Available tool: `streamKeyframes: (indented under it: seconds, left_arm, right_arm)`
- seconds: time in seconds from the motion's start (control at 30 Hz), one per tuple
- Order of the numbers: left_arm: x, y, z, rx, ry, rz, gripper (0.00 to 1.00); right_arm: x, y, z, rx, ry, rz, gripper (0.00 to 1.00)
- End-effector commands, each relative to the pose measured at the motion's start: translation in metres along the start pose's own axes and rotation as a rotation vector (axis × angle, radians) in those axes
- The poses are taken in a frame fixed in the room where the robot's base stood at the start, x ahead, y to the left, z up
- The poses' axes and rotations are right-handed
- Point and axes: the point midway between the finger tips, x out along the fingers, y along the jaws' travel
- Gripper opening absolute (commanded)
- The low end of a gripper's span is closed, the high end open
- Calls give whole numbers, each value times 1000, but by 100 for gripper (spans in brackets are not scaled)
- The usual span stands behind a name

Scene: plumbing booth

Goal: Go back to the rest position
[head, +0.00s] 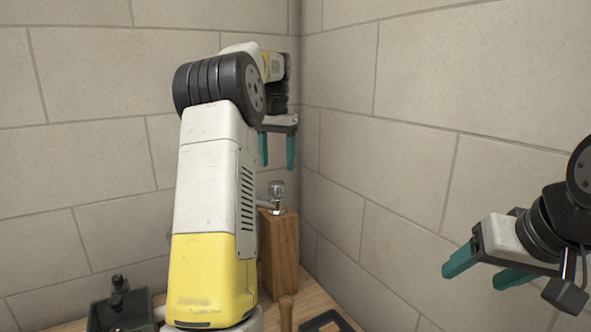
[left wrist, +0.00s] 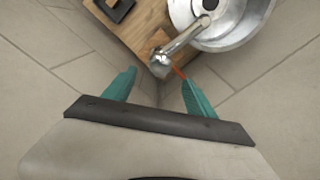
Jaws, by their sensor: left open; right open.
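My left gripper (head: 277,166) hangs with its teal fingers pointing down and apart, above a metal tap-like fitting (head: 276,190) on an upright wooden block (head: 279,245). In the left wrist view the same gripper (left wrist: 158,76) is open and empty. A chrome fitting (left wrist: 180,42) shows beyond its fingertips, with its rounded end between them in the picture; I see no grip on it. My right gripper (head: 473,278) is open and empty at the right, with the tiled wall behind it.
Tiled walls (head: 440,90) meet in a corner behind the block. A wooden worktop (head: 310,300) carries a dark vise-like tool (head: 118,305), a wooden handle (head: 286,312) and a black frame (head: 325,321). A round metal basin (left wrist: 245,35) shows in the left wrist view.

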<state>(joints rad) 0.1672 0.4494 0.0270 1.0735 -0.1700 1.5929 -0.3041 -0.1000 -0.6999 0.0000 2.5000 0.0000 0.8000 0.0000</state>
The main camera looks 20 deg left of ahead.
Motion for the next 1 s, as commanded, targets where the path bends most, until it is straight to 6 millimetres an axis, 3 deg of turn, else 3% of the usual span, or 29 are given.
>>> streamKeyframes:
  seconds: [0.4,0.57,0.8,1.0]
  left_arm:
    - [-1,0,0,1,0,0,65]
    - [-12,14,12,3,33,-2,65]
    - [-36,68,69,-5,172,3,65]
    - [-33,115,130,-24,298,29,65]
  right_arm:
    - [0,0,0,0,0,0,65]
    - [0,0,0,0,0,0,65]
    - [0,0,0,0,0,0,65]
    - [0,0,0,0,0,0,65]
